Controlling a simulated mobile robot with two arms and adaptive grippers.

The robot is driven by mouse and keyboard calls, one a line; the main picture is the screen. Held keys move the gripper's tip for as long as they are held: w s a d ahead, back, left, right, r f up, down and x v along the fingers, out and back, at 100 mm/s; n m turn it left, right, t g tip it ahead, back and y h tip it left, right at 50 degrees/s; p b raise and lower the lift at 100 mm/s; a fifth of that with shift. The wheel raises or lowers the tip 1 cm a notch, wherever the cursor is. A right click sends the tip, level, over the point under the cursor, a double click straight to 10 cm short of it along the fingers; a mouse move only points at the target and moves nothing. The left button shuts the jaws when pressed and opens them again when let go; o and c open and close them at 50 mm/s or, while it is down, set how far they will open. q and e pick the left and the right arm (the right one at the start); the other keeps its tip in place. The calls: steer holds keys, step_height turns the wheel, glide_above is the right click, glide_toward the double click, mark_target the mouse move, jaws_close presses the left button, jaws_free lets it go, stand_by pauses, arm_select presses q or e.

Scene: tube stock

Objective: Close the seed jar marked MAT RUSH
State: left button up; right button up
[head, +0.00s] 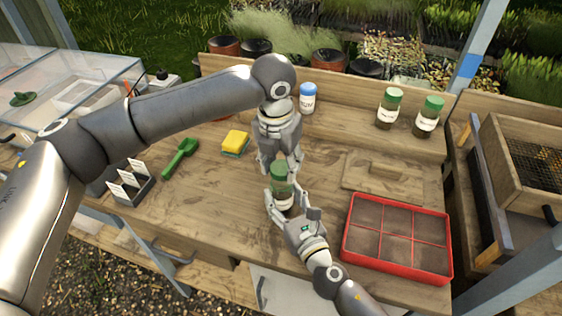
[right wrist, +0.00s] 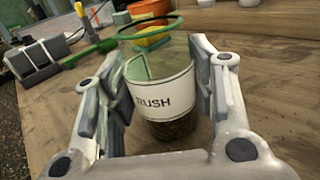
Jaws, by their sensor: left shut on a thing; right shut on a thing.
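The seed jar (head: 283,196) stands on the wooden bench in front of me. In the right wrist view the clear jar (right wrist: 165,92) has a white label, of which "RUSH" is readable, and dark contents at the bottom. My right gripper (head: 292,210) is shut around the jar's body, one finger on each side. My left gripper (head: 280,160) comes down from above and is shut on the green lid (head: 279,172), which is over the jar's mouth. A green ring (right wrist: 150,28) shows at the jar's top in the right wrist view. I cannot tell whether the lid is seated.
Two other green-lidded jars (head: 389,108) (head: 427,118) and a blue-capped bottle (head: 307,98) stand at the back. A red divided tray (head: 446,262) is at the right. A sponge (head: 236,141), green trowel (head: 181,157) and label holder (head: 137,192) are at the left.

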mark_target(281, 195)
arm_select(q)
steer(key=shift+f, duration=0.9)
steer(key=shift+f, duration=0.5)
steer(key=m, duration=0.6)
steer(key=shift+g+h, duration=0.3)
steer(key=o, duration=0.7)
steer(key=shift+c, duration=0.2)
